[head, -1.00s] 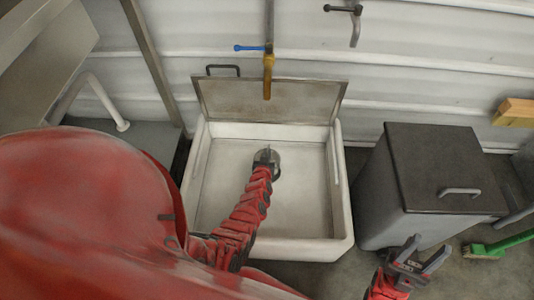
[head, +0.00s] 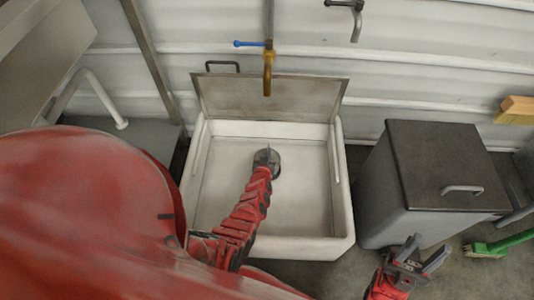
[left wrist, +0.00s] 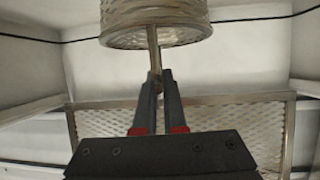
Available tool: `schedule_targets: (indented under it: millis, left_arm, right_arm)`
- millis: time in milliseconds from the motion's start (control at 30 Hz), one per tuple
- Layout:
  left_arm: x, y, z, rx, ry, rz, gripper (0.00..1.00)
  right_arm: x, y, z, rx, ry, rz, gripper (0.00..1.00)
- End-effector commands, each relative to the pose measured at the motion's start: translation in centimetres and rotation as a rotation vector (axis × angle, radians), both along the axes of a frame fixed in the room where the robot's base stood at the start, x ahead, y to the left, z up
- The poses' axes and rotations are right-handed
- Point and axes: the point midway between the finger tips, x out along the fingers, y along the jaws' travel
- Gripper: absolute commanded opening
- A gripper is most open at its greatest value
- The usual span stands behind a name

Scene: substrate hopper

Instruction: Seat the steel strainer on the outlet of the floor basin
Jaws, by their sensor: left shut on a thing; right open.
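The steel strainer (left wrist: 155,22) is a mesh cup with a thin upright stem (left wrist: 154,50), seen at the top of the left wrist view. My left gripper (left wrist: 158,80) is shut on that stem. In the head view my left gripper (head: 267,158) is over the middle of the white floor basin (head: 345,205), and the arm hides part of the basin floor. I cannot make out the outlet, nor whether the strainer touches the floor. My right gripper (head: 424,256) is open and empty, in front of the grey bin.
The basin's mesh lid (head: 270,100) stands raised at its back edge. A brass tap (head: 267,75) with a blue lever hangs above it. A grey bin (head: 385,205) with a dark lid stands to the right, and a green-handled brush (head: 500,243) lies beyond it.

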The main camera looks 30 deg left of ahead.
Motion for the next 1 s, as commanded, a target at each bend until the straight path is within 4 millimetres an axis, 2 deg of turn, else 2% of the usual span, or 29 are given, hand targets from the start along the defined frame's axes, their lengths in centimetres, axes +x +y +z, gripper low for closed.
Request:
schedule_targets:
  millis: [500, 833, 867, 1000]
  left_arm:
    - [0.0, 0.0, -1.1, 0.002, -0.002, 0.000, 0.00]
    - [0.0, 0.0, -1.1, 0.000, -0.001, 0.000, 0.00]
    - [0.0, 0.0, -1.1, 0.000, -0.001, 0.000, 0.12]
    - [0.0, 0.0, -1.1, 0.000, -0.001, 0.000, 0.37]
  right_arm:
    - [0.0, 0.0, -0.9, 0.000, 0.000, 0.000, 0.45]
    - [0.0, 0.0, -0.9, 0.000, 0.000, 0.000, 0.45]
    - [0.0, 0.0, -0.9, 0.000, 0.000, 0.000, 0.45]
    - [0.0, 0.0, -0.9, 0.000, 0.000, 0.000, 0.45]
